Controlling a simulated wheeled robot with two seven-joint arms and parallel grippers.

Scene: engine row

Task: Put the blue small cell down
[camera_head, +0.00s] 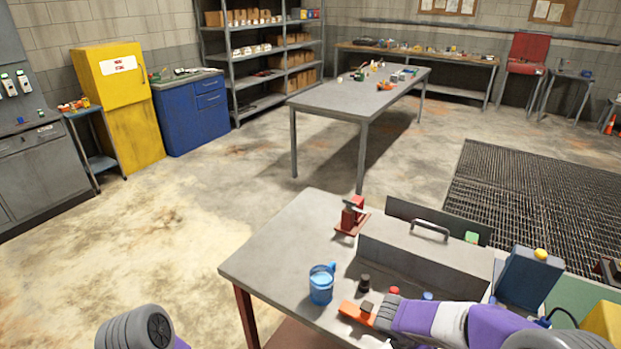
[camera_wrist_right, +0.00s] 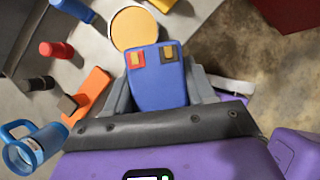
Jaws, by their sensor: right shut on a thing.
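The blue small cell (camera_wrist_right: 157,78) shows in the right wrist view, with a red and yellow contact and a dark and yellow contact at its far end. My right gripper (camera_wrist_right: 158,92) is shut on it, a grey finger on each side. In the head view my right gripper (camera_head: 384,314) is low over the front of the near grey table (camera_head: 280,245), and I cannot make out the cell there. Whether the cell touches the tabletop is unclear. My left gripper is out of view; only part of my left arm shows at the bottom left.
A blue mug (camera_head: 321,285), an orange piece with a dark block (camera_head: 356,312) and small black (camera_head: 364,282), red (camera_head: 394,291) and blue pieces stand nearby. A grey toolbox (camera_head: 400,255) is behind them. A round tan-topped thing (camera_wrist_right: 134,28) lies just beyond the cell. The table's left part is clear.

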